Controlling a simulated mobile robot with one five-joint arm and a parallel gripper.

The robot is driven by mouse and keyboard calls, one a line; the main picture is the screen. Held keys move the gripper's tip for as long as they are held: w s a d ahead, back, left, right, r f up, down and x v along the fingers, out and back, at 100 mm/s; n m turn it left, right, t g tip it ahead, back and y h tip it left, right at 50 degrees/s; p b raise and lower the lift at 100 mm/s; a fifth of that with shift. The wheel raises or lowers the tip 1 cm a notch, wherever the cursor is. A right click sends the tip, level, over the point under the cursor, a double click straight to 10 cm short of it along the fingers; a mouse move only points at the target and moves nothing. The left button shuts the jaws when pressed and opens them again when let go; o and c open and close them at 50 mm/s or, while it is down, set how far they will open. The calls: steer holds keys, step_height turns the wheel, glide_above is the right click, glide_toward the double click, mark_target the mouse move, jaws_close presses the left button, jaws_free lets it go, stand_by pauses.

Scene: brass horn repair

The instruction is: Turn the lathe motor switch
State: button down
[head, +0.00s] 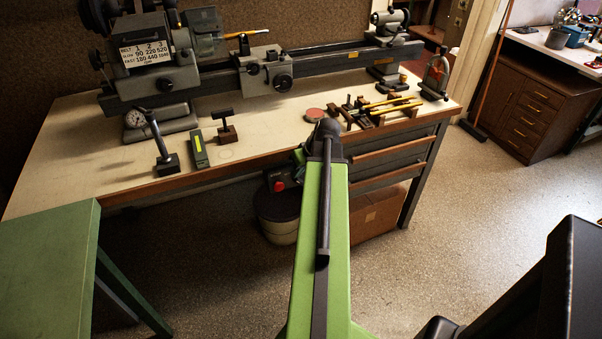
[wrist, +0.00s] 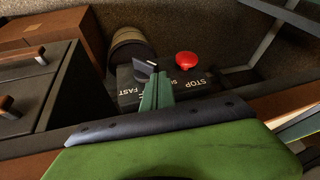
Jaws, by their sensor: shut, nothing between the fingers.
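The lathe motor switch is a dark box under the front edge of the bench. In the wrist view its labelled face shows upside down, with STOP and FAST lettering, a red stop button (wrist: 188,59) and a dark selector knob (wrist: 145,67). The red button also shows in the head view (head: 279,186), left of my arm. My gripper (wrist: 159,78) is shut and empty, its green fingertips right at the knob. I cannot tell whether they touch it. In the head view my arm hides most of the gripper and part of the box. The lathe (head: 215,80) stands on the bench.
The bench top (head: 75,160) has a wooden front edge close above the switch. Drawers (head: 395,155) are to its right. A round bin (head: 279,212) and a cardboard box (head: 378,212) stand below. A green table (head: 45,260) is at the front left. Open floor lies right.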

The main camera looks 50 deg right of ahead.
steer(key=shift+s+d+r, duration=0.1)
steer(key=shift+d+r, duration=0.05)
steer(key=shift+d, duration=0.15)
steer(key=w+a+p+v, duration=0.1)
steer(key=p+v, duration=1)
steer(key=v, duration=0.1)
steer(key=shift+w+r+p, duration=0.3)
steer(key=shift+p, duration=0.05)
steer(key=shift+a, duration=0.1)
